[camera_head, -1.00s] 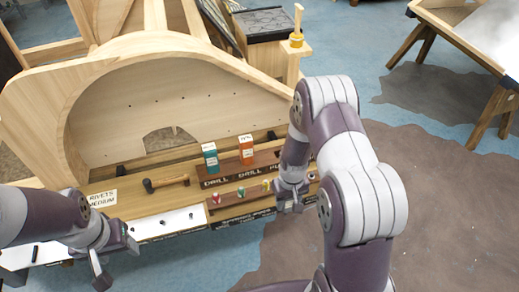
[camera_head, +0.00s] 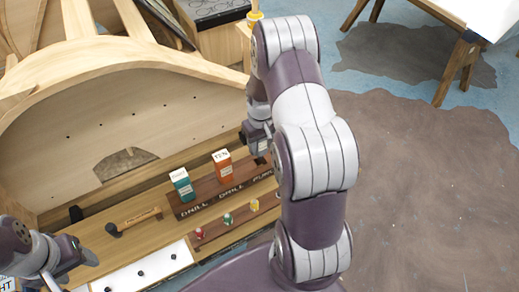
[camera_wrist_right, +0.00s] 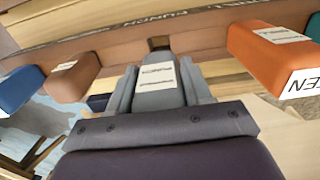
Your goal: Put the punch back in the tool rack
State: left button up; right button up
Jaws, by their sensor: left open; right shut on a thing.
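The punch (camera_wrist_right: 158,97) is a grey block with a white label, held between the fingers of my right gripper (camera_wrist_right: 161,86) in the right wrist view. The tool rack (camera_head: 225,203) is a brown wooden strip lettered DRILL, DRILL and PUN.. in the head view. Its board also shows in the wrist view (camera_wrist_right: 100,47), with a dark slot just beyond the punch. I cannot tell whether the punch touches it. In the head view my right gripper (camera_head: 258,142) is at the rack's right end; my arm hides the punch. My left gripper (camera_head: 68,268) is open and empty at lower left.
A teal block (camera_head: 181,185) and an orange block (camera_head: 222,167) stand in the rack. Blue (camera_wrist_right: 20,88) and brown-orange (camera_wrist_right: 73,78) blocks flank the punch's other side. A hammer (camera_head: 134,220) lies left, with small coloured pieces (camera_head: 228,219) in front.

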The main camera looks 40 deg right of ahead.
aim_at(261, 153)
notch_tip(261, 153, down, 4)
jog(key=shift+s+d+r+p, duration=0.1)
jog(key=shift+r+p, duration=0.1)
jog(key=shift+p, duration=0.1)
jog(key=shift+f, duration=0.3)
jog(key=shift+f+b, duration=0.3)
jog(key=o, duration=1.3)
jog(key=shift+c, duration=0.2)
notch_tip(261, 153, up, 12)
jog(key=shift+r, duration=0.1)
jog(key=s+a+r, duration=0.2)
jog(key=s+a, duration=0.3)
jog(key=a, duration=0.3)
jog(key=s+a+r+n+t, duration=0.1)
jog(key=s+a+r, duration=0.2)
jog(key=s+a, duration=0.2)
jog(key=a, duration=0.3)
jog(key=shift+s+r, duration=0.2)
jog(key=shift+s, duration=0.05)
